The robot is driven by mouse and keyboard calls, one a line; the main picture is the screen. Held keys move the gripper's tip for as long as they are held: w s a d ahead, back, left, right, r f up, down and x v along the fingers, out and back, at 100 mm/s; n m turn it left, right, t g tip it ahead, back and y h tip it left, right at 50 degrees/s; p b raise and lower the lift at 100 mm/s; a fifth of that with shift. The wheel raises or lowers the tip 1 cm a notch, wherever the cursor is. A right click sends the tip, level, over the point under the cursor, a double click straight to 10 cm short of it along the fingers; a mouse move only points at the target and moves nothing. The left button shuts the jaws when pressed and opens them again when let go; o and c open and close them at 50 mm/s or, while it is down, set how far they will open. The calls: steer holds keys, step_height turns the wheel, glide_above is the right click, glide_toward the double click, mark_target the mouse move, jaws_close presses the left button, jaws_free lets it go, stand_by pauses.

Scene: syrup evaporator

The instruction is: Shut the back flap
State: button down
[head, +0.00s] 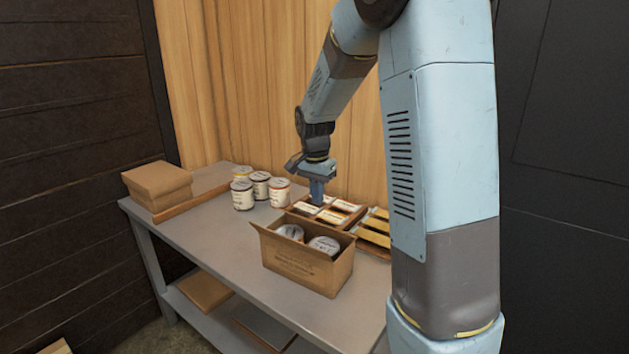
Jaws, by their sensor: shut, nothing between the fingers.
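An open cardboard box (300,272) stands on the grey table and holds cans with grey lids (323,245). The box's top is open and its near and right upper edges show. I cannot clearly tell the back flap from the box's rear rim and the tray behind it. My gripper (317,202) points down just behind the box, over the tray with white-labelled packets. It is shut and empty. I cannot tell whether its fingertips touch anything.
The divided tray (352,223) sits close behind the box, with yellow bars (375,231) to its right. Several labelled cans (243,195) stand left of the tray. Flat cardboard (157,182) is stacked at the far left. The table's (200,235) front left is clear.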

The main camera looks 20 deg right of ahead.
steer(key=shift+s+a+f, duration=0.3)
steer(key=shift+a+f, duration=0.05)
steer(key=shift+f, duration=0.2)
steer(key=shift+s+a+f, duration=0.25)
steer(key=shift+a+f, duration=0.05)
steer(key=shift+f, duration=0.25)
steer(key=shift+s+a+f, duration=0.3)
steer(key=shift+a+f, duration=0.05)
steer(key=shift+f, duration=0.2)
